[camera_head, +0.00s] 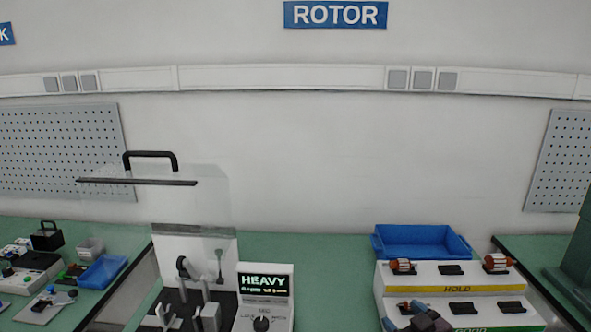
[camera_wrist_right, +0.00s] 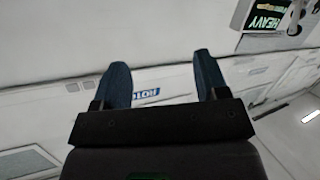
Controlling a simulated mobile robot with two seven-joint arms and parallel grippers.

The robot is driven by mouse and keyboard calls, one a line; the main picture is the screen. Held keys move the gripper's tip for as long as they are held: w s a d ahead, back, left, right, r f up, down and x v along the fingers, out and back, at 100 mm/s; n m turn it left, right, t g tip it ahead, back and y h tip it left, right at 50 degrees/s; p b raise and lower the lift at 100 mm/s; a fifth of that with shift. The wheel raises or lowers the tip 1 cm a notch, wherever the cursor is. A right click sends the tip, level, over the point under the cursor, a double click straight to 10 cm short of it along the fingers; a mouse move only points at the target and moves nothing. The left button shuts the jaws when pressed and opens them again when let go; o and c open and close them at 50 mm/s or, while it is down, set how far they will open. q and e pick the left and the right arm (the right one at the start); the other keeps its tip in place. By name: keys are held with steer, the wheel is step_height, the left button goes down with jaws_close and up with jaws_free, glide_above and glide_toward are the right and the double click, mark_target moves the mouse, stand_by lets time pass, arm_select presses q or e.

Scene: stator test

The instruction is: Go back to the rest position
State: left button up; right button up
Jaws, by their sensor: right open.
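My right gripper (camera_head: 404,315) is low at the right in the head view, in front of the left part of the stepped white rack (camera_head: 478,270). Its two blue fingers stand apart in the right wrist view (camera_wrist_right: 163,85), with nothing between them. Two rotors with orange-red parts, one at the left (camera_head: 402,266) and one at the right (camera_head: 496,263), lie on the rack's upper HOLD step. An orange bit beside my gripper looks like another rotor, mostly hidden. My left gripper is in neither view.
A tester with a display reading HEAVY (camera_head: 264,283) stands left of the rack, its clear cover with a black handle (camera_head: 150,155) raised. A blue bin (camera_head: 420,242) sits behind the rack. Side benches carry other gear. The green bench between tester and rack is clear.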

steer(key=s+d+f+m+g+h, duration=0.1)
steer(key=s+d+f+m+h, duration=0.1)
steer(key=s+f, duration=0.7)
steer(key=s+d+f+m+g+h, duration=0.2)
steer(key=s+f, duration=0.6)
steer(key=s, duration=0.6)
steer(key=shift+s+d+f+m+h, duration=0.35)
steer(key=shift+s+d+m+h, duration=0.05)
steer(key=shift+m, duration=0.4)
